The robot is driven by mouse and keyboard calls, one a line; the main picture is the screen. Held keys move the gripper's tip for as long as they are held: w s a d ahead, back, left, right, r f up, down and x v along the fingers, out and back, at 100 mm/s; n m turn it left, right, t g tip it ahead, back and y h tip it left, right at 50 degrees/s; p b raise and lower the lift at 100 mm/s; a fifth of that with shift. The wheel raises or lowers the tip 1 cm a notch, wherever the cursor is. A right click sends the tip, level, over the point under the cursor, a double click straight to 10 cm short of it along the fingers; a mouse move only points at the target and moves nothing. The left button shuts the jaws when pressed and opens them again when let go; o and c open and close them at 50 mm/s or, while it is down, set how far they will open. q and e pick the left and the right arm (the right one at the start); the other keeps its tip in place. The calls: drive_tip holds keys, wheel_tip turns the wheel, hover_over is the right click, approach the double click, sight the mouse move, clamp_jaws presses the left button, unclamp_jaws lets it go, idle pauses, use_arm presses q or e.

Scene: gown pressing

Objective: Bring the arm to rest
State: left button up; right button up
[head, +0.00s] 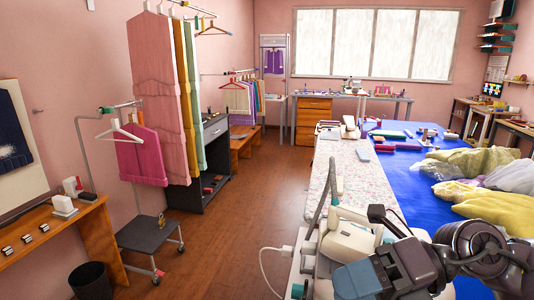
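My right arm comes in from the lower right. Its gripper (362,281) is at the bottom of the picture, over or beside a white and grey pressing appliance (348,241) at the near end of the table. I cannot tell whether its fingers are apart or closed, or whether they touch anything. My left arm and gripper are not in view.
A wheeled grey stool (150,234) and garment racks stand left. The wooden floor (235,230) between is clear.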

drive_tip(key=w+d+r+m+t+y, duration=0.25)
drive_tip(key=w+m+t+y, duration=0.2)
drive_tip(key=m+t, duration=0.85)
drive_tip(key=w+d+f+m+t+h, duration=0.3)
drive_tip(key=d+f+m+t+h, duration=0.55)
drive_tip(key=m+h, duration=1)
drive_tip(key=s+d+f+m+g+h, duration=0.1)
drive_tip(key=s+d+f+m+g, duration=0.3)
drive_tip(key=f, duration=0.4)
drive_tip(key=s+d+f+m+g+h, duration=0.25)
drive_tip(key=s+f+m+g, duration=0.2)
drive_tip(key=f, duration=0.25)
drive_tip(key=s+f+m+g+y, duration=0.1)
drive_tip(key=s+f+g+y, duration=0.1)
drive_tip(key=s+f+g, duration=0.9)
drive_tip(key=w+f+t, duration=0.5)
drive_tip(key=f+t, duration=0.3)
drive_tip(key=t, duration=0.2)
drive_tip(key=shift+a+f+t+y, duration=0.3)
drive_tip(key=shift+y, duration=0.05)
